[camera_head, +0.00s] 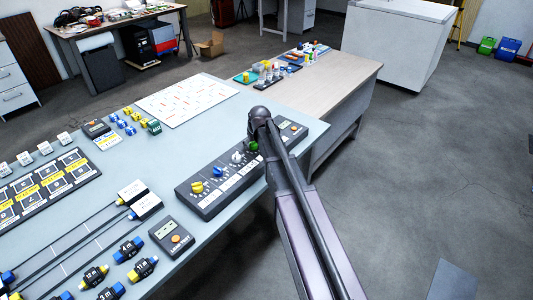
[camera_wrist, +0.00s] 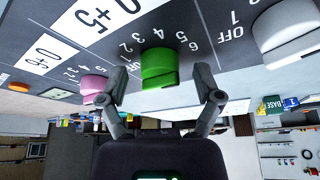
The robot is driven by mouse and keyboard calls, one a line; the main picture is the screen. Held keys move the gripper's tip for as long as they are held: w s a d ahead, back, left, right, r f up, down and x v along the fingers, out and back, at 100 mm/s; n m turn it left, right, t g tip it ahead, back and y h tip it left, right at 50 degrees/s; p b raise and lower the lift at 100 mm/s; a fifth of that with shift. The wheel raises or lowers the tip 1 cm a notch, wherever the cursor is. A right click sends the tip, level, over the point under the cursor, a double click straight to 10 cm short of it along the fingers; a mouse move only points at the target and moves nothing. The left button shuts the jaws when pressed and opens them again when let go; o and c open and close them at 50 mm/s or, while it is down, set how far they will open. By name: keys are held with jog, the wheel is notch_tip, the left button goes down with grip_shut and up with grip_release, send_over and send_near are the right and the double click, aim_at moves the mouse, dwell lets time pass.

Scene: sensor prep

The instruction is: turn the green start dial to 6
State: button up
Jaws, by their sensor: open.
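The green dial (camera_head: 253,146) is on a dark control panel (camera_head: 222,204) at the table's right edge. In the wrist view, the green dial (camera_wrist: 159,68) stands between the two fingers of my gripper (camera_wrist: 163,84). The fingers are open, one on each side; I cannot tell whether either touches it. Numbers, including 2 to 6, show around the dial, upside down. Which number the dial points to is not clear. In the head view, my arm hides part of the panel and the fingers cannot be made out.
A white dial (camera_wrist: 285,35) is right of the green one in the wrist view, and a pink dial (camera_wrist: 93,86) is left, close to a finger. Blue (camera_head: 218,171) and yellow (camera_head: 197,187) dials stand farther along the panel. A small box with an orange button (camera_head: 175,238) lies nearby.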

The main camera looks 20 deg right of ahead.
jog(key=shift+w+d+n+g+y, duration=0.1)
jog(key=shift+n+g+y, duration=0.35)
jog(key=shift+n, duration=1.25)
jog(key=shift+d+n+g+y, duration=0.1)
jog(key=shift+n+y, duration=0.65)
jog(key=shift+n, duration=0.95)
jog(key=n+g+y, duration=0.1)
jog(key=n, duration=0.2)
jog(key=shift+w+n, duration=0.1)
jog(key=shift+n, duration=0.2)
jog(key=n, duration=0.2)
jog(key=n+g, duration=0.1)
jog(key=n, duration=0.1)
jog(key=shift+w+d+g+y, duration=0.1)
jog(key=shift+g+y, duration=0.15)
jog(key=shift+y, duration=0.05)
jog(key=shift+r+p, duration=0.35)
jog(key=p+v, duration=1.2)
jog(key=v, duration=0.1)
jog(key=s+a+f+m+h+b, duration=0.1)
jog(key=s+m, duration=0.3)
jog(key=s, duration=0.4)
jog(key=s+a+f+m+h+b, duration=0.1)
jog(key=s+a+f+m+b, duration=0.1)
jog(key=s+m, duration=0.3)
jog(key=s+a+f, duration=0.1)
jog(key=s, duration=0.2)
jog(key=shift+a+g+h, duration=0.25)
jog(key=shift+g+h, duration=0.05)
